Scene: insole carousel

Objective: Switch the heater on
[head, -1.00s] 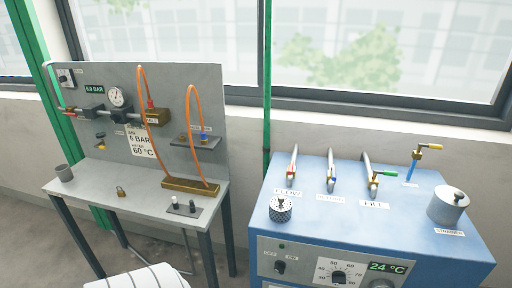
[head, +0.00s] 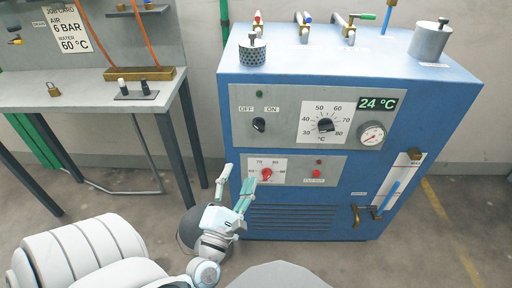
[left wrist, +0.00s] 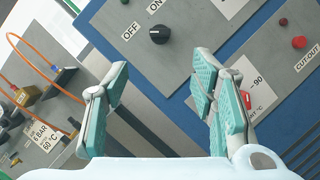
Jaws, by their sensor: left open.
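The heater is a blue cabinet (head: 350,80) with a grey front panel. Its black OFF/ON knob (head: 259,125) sits at the panel's upper left, and it also shows in the left wrist view (left wrist: 160,34). A black temperature dial (head: 326,125) and a green display (head: 378,104) reading 24 °C are to its right. My left gripper (head: 234,184) is open and empty, below the knob and in front of the lower left of the cabinet. In the left wrist view its fingers (left wrist: 160,100) are spread, with the knob beyond and between them. My right gripper is not in view.
A lower panel holds a red dial (head: 267,174) and a red cut-out button (head: 317,174). A grey bench (head: 80,95) stands to the left, with a padlock (head: 54,89) on it. A valve and blue tube (head: 386,200) stick out at the cabinet's right.

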